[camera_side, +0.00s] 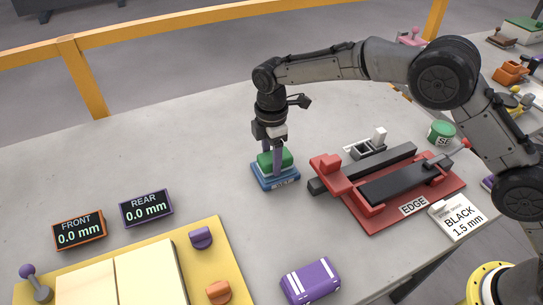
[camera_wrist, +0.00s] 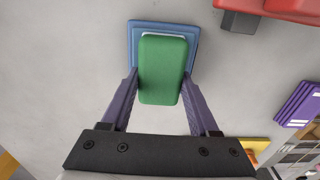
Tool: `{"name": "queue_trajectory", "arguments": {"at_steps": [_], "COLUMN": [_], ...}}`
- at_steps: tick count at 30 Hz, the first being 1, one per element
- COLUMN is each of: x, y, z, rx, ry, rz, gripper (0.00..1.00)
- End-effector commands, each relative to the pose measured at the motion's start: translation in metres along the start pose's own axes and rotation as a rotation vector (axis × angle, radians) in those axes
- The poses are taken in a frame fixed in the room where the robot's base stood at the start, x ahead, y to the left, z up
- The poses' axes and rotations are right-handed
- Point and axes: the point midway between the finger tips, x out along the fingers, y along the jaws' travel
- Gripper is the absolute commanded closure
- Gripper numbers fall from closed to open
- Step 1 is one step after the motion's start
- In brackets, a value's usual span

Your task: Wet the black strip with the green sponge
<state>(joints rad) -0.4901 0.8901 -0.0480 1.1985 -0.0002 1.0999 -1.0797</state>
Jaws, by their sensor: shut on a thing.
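The green sponge (camera_side: 275,157) is between the fingers of my gripper (camera_side: 271,158), which is shut on it. The sponge is at the blue tray (camera_side: 277,181), resting in it or just above it; I cannot tell which. In the wrist view the sponge (camera_wrist: 162,69) covers most of the tray (camera_wrist: 134,45), with purple fingers on both sides. Two dark bars lie on the red fixture marked EDGE to the right: a nearer one (camera_side: 395,187) and a farther one (camera_side: 385,162). I cannot tell which is the black strip.
A card (camera_side: 458,218) reads BLACK 1.5 mm. FRONT (camera_side: 79,231) and REAR (camera_side: 146,209) displays both show 0.0 mm. A purple striped block (camera_side: 310,281) and a yellow board (camera_side: 219,240) are near the front. A green tin (camera_side: 440,133) stands behind the fixture. The slab's back left is clear.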

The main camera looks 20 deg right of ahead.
Motion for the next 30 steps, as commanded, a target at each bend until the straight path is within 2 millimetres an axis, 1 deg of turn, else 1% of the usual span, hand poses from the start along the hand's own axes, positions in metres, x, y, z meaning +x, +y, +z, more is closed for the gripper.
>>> {"name": "queue_trajectory", "arguments": {"at_steps": [11, 30], "x": [-0.001, -0.047], "y": [0.0, 0.0], "z": [0.0, 0.0], "rx": [0.0, 0.0], "ry": [-0.001, 0.001], "rz": [-0.001, 0.001], "gripper": [0.83, 0.83]}}
